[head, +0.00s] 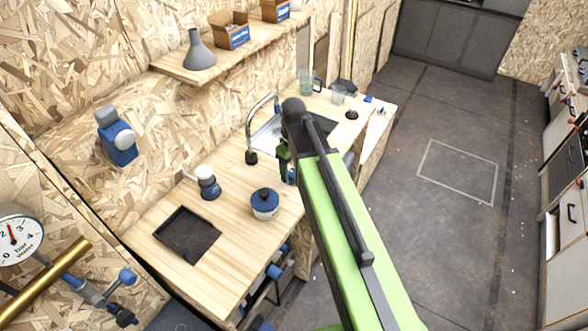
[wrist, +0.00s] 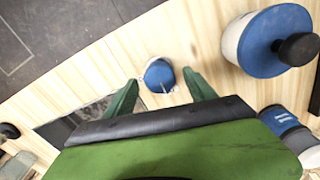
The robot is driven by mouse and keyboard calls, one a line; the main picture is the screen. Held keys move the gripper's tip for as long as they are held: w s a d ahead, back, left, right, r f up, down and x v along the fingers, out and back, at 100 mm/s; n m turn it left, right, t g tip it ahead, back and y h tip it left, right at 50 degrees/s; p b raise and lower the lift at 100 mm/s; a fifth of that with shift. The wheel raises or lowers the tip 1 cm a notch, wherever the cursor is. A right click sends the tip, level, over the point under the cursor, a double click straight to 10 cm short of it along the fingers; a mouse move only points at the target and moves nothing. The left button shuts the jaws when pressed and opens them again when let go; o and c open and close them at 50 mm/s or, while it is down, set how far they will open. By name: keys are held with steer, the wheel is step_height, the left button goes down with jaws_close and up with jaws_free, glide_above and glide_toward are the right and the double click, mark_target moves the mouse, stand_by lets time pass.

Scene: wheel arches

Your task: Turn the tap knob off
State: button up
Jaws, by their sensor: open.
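A small blue knob with a pale mark (wrist: 159,74) is on the wooden counter in the wrist view, ahead of and between my two green fingers. My gripper (wrist: 162,88) is open, with a finger on either side of the knob's near edge; no contact is visible. In the head view my gripper (head: 285,172) is over the counter in front of the sink, and a bit of blue beside it (head: 291,176) is mostly hidden. The curved metal tap spout (head: 262,104) rises behind my arm at the sink (head: 266,137).
A blue-lidded pot (head: 265,204) stands close to my gripper and is large at the right in the wrist view (wrist: 270,40). A blue-and-white jar (head: 208,186) and a black tray (head: 187,235) are on the counter. A shelf (head: 225,55) overhangs it. The floor at right is clear.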

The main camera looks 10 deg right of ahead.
mark_target(293, 172)
step_height(293, 172, up, 17)
steer(key=p, duration=1.7)
steer(key=shift+r, duration=0.2)
